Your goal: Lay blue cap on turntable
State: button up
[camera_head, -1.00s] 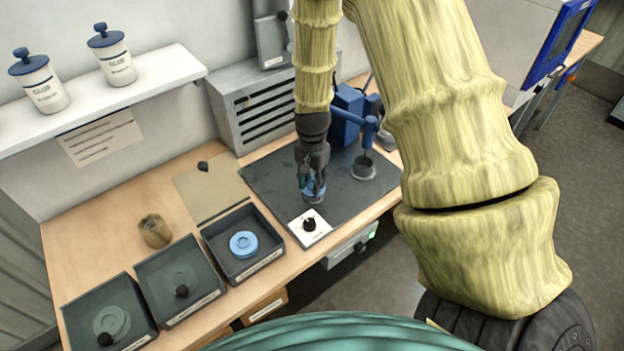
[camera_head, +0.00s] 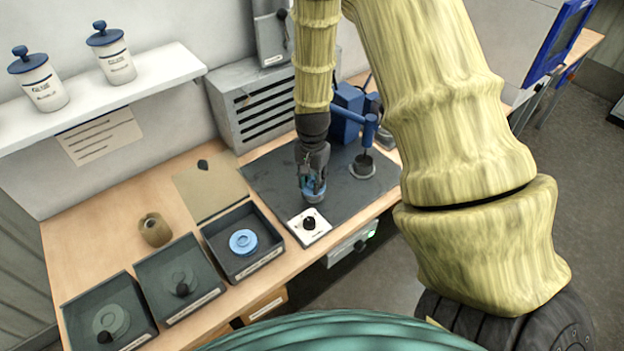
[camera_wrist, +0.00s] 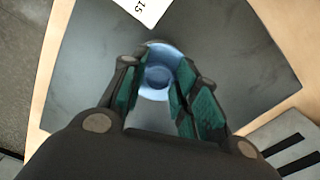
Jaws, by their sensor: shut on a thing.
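My gripper (camera_head: 314,178) points down over the dark mat (camera_head: 270,170) on the bench, its fingers closed on a blue cap (camera_head: 315,192). In the wrist view the round blue cap (camera_wrist: 158,76) shows between the green-padded fingers (camera_wrist: 155,100). The cap is low over the mat, just behind a white plate with a black knob (camera_head: 309,226). A grey edge shows under the cap; whether it touches anything there I cannot tell. A round grey-rimmed disc (camera_head: 362,172) sits under a blue-armed device to the right. I cannot tell for sure which part is the turntable.
A second blue disc (camera_head: 243,241) lies in the right tray (camera_head: 277,254). Two more trays (camera_head: 206,300) with grey lids stand to the left, with a tan roll (camera_head: 154,230) behind. The blue device (camera_head: 347,112) stands close right of my gripper. A shelf (camera_head: 165,75) holds two jars.

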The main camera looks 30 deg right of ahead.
jog(key=shift+f, duration=0.2)
jog(key=o, duration=0.9)
notch_tip(320, 180, up, 12)
dwell(0.4)
dwell(0.5)
